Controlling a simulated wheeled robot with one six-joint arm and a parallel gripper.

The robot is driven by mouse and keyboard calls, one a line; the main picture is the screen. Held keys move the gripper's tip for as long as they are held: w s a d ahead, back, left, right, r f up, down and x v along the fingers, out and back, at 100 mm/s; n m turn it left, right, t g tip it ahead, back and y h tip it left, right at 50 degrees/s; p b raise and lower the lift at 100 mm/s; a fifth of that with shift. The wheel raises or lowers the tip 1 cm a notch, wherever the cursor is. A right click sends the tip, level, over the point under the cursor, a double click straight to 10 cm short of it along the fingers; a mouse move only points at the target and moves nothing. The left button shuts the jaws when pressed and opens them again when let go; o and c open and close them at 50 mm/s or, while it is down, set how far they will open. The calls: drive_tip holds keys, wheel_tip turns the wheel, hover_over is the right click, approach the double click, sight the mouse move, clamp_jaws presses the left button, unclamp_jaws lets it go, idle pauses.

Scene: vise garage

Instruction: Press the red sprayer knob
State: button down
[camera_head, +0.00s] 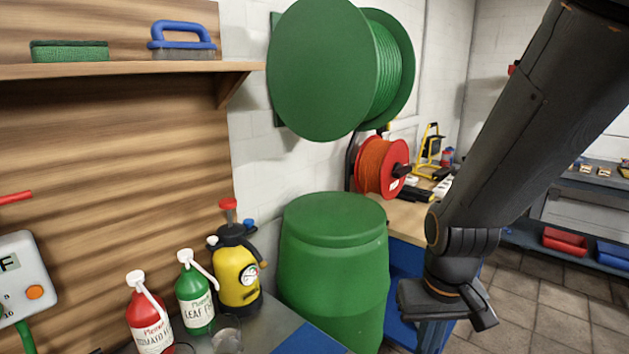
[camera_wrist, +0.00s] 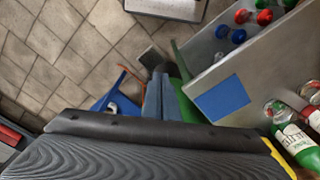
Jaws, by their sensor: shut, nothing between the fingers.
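The sprayer (camera_head: 238,275) has a yellow body, a black top and a pressure gauge. It stands upright on the grey bench at the left of the head view. Its red knob (camera_head: 228,205) sticks up on a short stem, and nothing touches it. My gripper (camera_head: 447,302) is shut and empty, well to the right of the sprayer, beyond the green barrel. In the wrist view the dark gripper body fills the bottom, and the knob cannot be made out there.
The green barrel (camera_head: 333,265) stands between the sprayer and my gripper. A red bottle (camera_head: 149,318) and a green bottle (camera_head: 195,300) stand left of the sprayer, with a clear glass (camera_head: 227,335) in front. A green hose reel (camera_head: 320,70) hangs above the barrel.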

drive_tip(key=w+a+r+n+t+y+p, duration=0.15)
drive_tip(key=w+a+r+t, duration=0.3)
drive_tip(key=w, duration=0.45)
drive_tip(key=w+a+r+n+t+y, duration=0.1)
drive_tip(key=w+a+r+n+t, duration=0.15)
drive_tip(key=w+a+r, duration=0.45)
drive_tip(key=w+a+r+n+t+y, duration=0.1)
drive_tip(key=a+r+n+y, duration=0.2)
drive_tip(key=a+r, duration=0.3)
drive_tip(key=w+a+r+n+t+y+p, duration=0.1)
drive_tip(key=a+r+y, duration=0.5)
drive_tip(key=a, duration=0.6)
drive_tip(key=shift+w+a+r+n, duration=0.4)
drive_tip(key=shift+r+n, duration=0.1)
drive_tip(key=shift+n, duration=0.4)
